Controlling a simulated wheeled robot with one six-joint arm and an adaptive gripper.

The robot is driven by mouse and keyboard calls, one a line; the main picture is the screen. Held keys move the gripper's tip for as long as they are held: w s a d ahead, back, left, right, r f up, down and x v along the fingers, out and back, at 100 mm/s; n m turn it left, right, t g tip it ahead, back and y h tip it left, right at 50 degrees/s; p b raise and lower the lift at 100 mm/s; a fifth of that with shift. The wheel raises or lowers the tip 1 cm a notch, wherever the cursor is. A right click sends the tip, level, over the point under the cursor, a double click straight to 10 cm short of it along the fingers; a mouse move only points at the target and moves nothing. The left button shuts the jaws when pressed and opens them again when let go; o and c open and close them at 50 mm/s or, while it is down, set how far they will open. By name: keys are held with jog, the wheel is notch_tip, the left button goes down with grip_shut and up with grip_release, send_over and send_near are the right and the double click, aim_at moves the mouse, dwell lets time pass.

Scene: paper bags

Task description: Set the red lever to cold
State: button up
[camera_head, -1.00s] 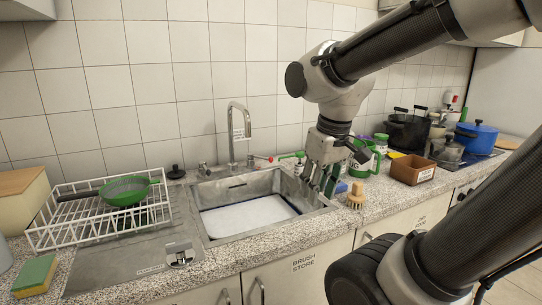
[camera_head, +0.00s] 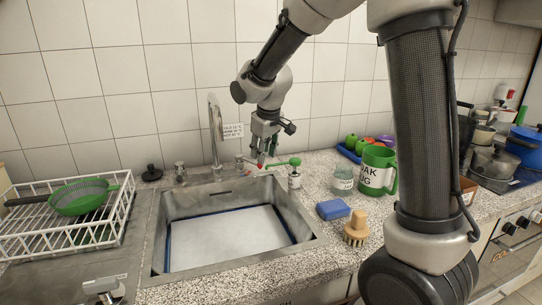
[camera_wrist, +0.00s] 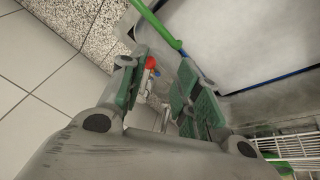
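The red lever (camera_head: 259,164) is a small red-tipped handle on the tap fitting behind the sink. In the wrist view its red end (camera_wrist: 150,63) shows between my two green-padded fingers, with a bit of blue beside it. My gripper (camera_head: 264,153) points down over the lever, behind the sink's back rim. The fingers (camera_wrist: 160,90) are apart, with a gap around the red end; I cannot tell whether either touches it. The metal tap (camera_head: 216,135) rises to the left, with a small sign (camera_head: 233,131) on the wall behind it.
The sink (camera_head: 152,235) is in front. A blue sponge (camera_head: 333,209), wooden brush (camera_head: 356,228) and green mug (camera_head: 378,170) stand right; a dish rack (camera_head: 115,215) stands left.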

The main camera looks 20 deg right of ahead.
aim_at(249, 161)
jog(key=shift+t, duration=0.4)
jog(key=w+f, duration=0.2)
jog(key=f, duration=0.1)
jog(key=w+f, duration=0.2)
jog(key=w, duration=0.1)
jog(key=shift+w+a+f, duration=0.2)
jog(key=shift+f, duration=0.2)
grip_shut()
